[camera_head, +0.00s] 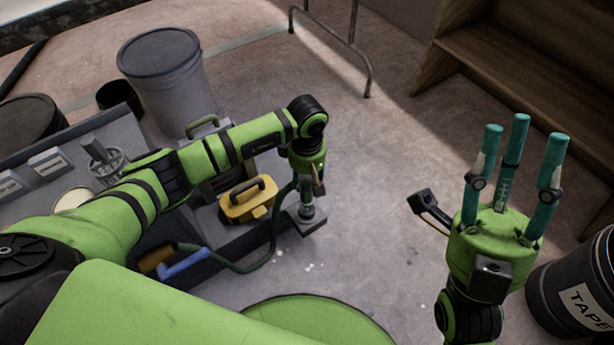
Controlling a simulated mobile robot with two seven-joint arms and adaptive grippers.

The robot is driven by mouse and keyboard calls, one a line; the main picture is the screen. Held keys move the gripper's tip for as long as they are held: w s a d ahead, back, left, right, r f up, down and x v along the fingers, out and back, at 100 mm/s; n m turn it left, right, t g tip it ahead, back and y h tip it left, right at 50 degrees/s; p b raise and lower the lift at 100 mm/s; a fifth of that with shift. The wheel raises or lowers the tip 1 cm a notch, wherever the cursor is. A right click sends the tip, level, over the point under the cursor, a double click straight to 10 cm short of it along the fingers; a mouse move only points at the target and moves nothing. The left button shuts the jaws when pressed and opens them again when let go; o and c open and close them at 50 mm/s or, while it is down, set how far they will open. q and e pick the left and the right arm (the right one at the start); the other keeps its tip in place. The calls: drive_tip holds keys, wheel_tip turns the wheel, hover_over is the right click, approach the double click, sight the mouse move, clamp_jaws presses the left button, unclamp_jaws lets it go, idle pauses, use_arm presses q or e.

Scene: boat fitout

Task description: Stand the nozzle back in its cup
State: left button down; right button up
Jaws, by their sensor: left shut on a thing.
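My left gripper (309,186) points down at the front right corner of the grey bench and is shut on a slim object I take to be the nozzle (307,200). Its lower part is grey and looks roughly upright. It is just above or in a small grey square-based holder, probably the cup (308,219); I cannot tell whether they touch. A dark green hose (274,238) runs from near this gripper down to a blue and brown handled part (185,265). My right gripper (513,185) is open and empty, its three teal fingers pointing up, well to the right.
A grey bin (167,85) stands behind. A black TAPE barrel (573,292) and wooden shelf (530,75) are right. The middle floor is clear.

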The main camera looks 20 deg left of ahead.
use_arm(q)
drive_tip(key=shift+f, duration=0.15)
drive_tip(key=shift+f+b, duration=2.25)
drive_tip(key=shift+f, duration=0.15)
drive_tip(key=c, duration=0.7)
unclamp_jaws()
wheel_tip(320, 180, up, 12)
drive_tip(key=shift+r, duration=0.1)
